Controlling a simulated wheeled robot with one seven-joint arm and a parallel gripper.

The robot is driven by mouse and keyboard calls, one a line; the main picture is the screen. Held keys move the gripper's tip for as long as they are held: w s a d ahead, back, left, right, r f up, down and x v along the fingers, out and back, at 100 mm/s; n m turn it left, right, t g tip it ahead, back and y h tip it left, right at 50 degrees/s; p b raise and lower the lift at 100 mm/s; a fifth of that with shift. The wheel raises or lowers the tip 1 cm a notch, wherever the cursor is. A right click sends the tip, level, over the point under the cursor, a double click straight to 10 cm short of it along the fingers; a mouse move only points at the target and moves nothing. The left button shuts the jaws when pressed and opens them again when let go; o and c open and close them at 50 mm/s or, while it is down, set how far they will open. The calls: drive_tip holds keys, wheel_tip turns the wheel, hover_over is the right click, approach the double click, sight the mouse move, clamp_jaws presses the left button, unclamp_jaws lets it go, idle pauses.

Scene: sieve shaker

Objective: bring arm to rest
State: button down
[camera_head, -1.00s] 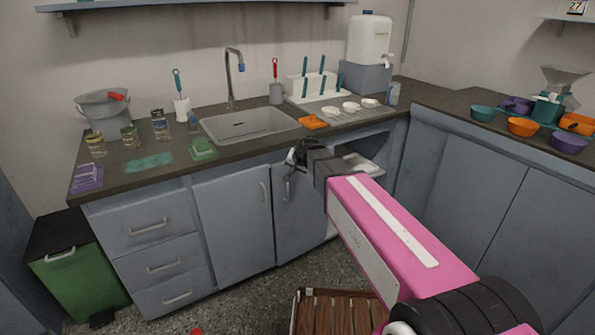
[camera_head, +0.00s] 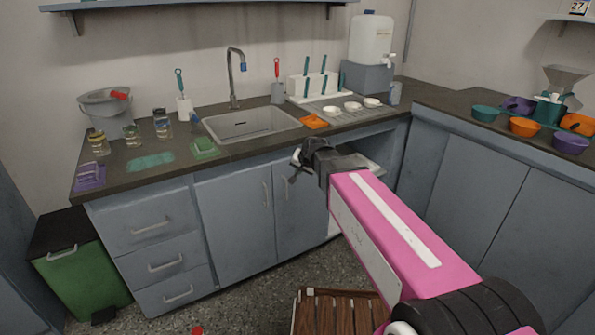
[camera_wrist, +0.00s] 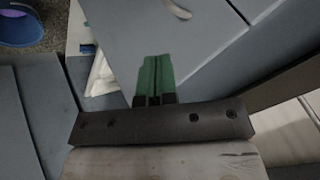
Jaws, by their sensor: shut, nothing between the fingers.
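My gripper (camera_head: 296,166) shows in the head view in front of the cabinets, just below the counter's front edge, at the end of my pink arm. In the wrist view its two green fingertips (camera_wrist: 155,76) are together with nothing between them. Grey cabinet panels lie beyond the fingers in that view. The head view shows the gripper small and dark, so its fingers are hard to make out there.
The counter (camera_head: 185,174) carries a sink (camera_head: 250,124), jars, sponges and an orange tray (camera_head: 314,122). An opening under the counter lies right beside my gripper. A wooden slatted stool (camera_head: 335,315) stands on the floor below my arm. A green bin (camera_head: 85,280) stands at left.

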drive_tip(key=s+r, duration=0.4)
drive_tip(key=r, duration=0.1)
drive_tip(key=s+d+f+g+h, duration=0.1)
drive_tip(key=s+d+f, duration=0.3)
drive_tip(key=d, duration=0.5)
drive_tip(key=s+d+f+n+g+h, duration=0.1)
drive_tip(key=s+d+f+g, duration=0.2)
drive_tip(key=d+f, duration=0.6)
drive_tip(key=s+d+f+n+g+h, duration=0.1)
drive_tip(key=s+d+f+g+h, duration=0.1)
drive_tip(key=s+d+f, duration=0.4)
drive_tip(key=d, duration=0.3)
drive_tip(key=shift+s+f, duration=0.25)
drive_tip(key=shift+f, duration=0.05)
